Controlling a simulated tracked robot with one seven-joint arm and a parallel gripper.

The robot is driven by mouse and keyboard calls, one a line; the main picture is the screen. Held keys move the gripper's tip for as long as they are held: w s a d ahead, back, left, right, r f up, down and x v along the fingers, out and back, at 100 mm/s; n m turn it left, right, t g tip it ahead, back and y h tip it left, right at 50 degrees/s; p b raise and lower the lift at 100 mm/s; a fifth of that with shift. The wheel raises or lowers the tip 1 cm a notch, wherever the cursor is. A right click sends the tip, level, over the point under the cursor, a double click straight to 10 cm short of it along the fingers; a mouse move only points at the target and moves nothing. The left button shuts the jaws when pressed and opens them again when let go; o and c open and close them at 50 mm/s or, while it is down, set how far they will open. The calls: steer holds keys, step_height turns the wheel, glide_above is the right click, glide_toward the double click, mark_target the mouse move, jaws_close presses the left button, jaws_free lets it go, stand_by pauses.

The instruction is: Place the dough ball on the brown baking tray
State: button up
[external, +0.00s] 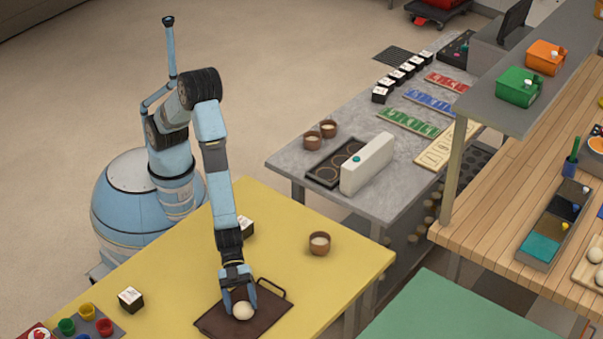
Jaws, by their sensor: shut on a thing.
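The dough ball (243,311) is pale and round. It is at the brown baking tray (270,309), over the tray's left-middle part. My gripper (238,298) points down from above and is shut on the dough ball. I cannot tell whether the ball touches the tray surface. The tray is dark brown with a raised handle at its far right end, and it lies on the yellow table (340,268). My gripper hides part of the tray's back left side.
A brown bowl (319,243) stands behind the tray to the right. A black-and-white box (131,299) stands at left, another (246,228) behind my arm. Coloured cups (86,312) sit at the front left.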

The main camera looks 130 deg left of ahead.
steer(key=shift+f, duration=0.2)
steer(key=o, duration=1)
steer(key=shift+r, duration=0.1)
steer(key=v, duration=1.1)
steer(key=shift+s+a+r, duration=0.1)
steer(key=shift+s+a, duration=0.05)
steer(key=shift+s, duration=0.1)
steer(key=s+a+r+n+y, duration=0.3)
steer(key=s+a+r, duration=0.2)
steer(key=a+r, duration=0.4)
steer(key=s+a+r+n+y, duration=0.3)
steer(key=s+a+r+y, duration=0.15)
steer(key=a+r, duration=0.55)
steer(key=s+a+r+n+g, duration=0.1)
steer(key=s+a+r, duration=0.1)
steer(key=s, duration=0.7)
steer(key=s+a+r+n+g, duration=0.1)
steer(key=s+a, duration=0.3)
steer(key=s, duration=0.4)
steer(key=s+a+r+n+g, duration=0.2)
steer(key=s+a+r+n, duration=0.1)
steer(key=s, duration=0.6)
steer(key=shift+s+r+y, duration=0.25)
steer(key=shift+s+r, duration=0.05)
steer(key=shift+r, duration=0.1)
